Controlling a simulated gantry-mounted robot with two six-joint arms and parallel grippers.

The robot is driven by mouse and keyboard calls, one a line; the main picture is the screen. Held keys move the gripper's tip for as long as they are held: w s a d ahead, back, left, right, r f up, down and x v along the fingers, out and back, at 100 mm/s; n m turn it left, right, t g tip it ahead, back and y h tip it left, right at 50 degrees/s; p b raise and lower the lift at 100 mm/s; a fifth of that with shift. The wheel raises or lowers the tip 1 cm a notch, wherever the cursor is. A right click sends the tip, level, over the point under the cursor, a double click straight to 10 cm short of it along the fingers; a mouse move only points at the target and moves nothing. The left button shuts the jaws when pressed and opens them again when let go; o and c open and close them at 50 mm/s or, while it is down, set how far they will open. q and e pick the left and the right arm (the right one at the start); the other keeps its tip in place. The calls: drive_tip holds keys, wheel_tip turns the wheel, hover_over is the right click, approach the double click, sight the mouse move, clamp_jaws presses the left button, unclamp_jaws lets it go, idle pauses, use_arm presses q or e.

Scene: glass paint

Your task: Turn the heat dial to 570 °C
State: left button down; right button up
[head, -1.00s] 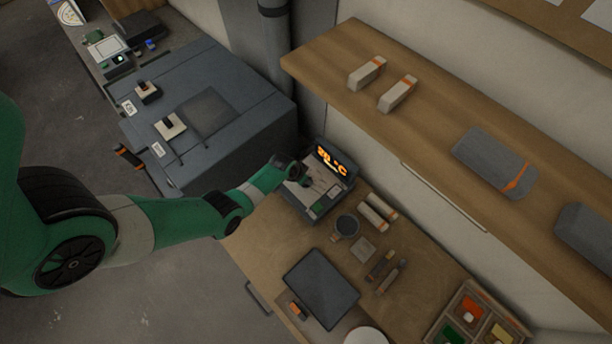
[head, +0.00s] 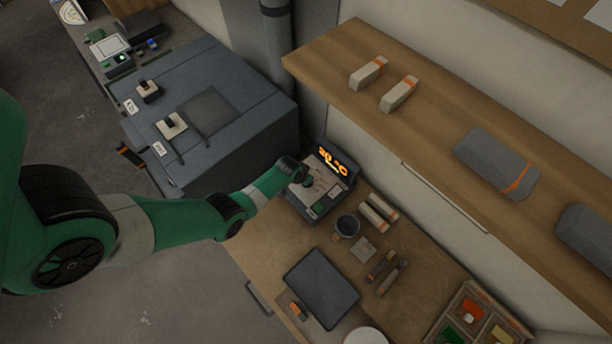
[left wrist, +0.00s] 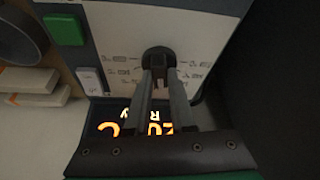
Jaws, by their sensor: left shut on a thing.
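The control box (head: 297,205) stands on the wooden bench, with a pale dial face and an orange lit display (head: 331,160). The black heat dial (left wrist: 158,58) sits on the face, with small printed marks around it in the left wrist view. My left gripper (left wrist: 160,78) is shut on the dial's grip, a finger on each side. In the head view my left gripper (head: 307,181) is small over the face. The display (left wrist: 135,125) appears upside down in the left wrist view, partly hidden by the fingers; its full number cannot be read. My right gripper is not in view.
A green button (left wrist: 64,30) is beside the dial face. A dark cup (head: 347,226), pale rolls and a dark plate (head: 321,288) lie on the bench. A wooden shelf (head: 430,125) overhangs behind. A large grey kiln-like box (head: 255,125) stands left of the control box.

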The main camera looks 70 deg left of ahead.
use_arm(q)
drive_tip(key=shift+d+f+n+g+y+b, duration=0.1)
drive_tip(key=shift+n+g+y+b, duration=0.35)
drive_tip(key=shift+n, duration=1.35)
drive_tip(key=c, duration=0.8)
unclamp_jaws()
drive_tip(key=shift+o, duration=0.2)
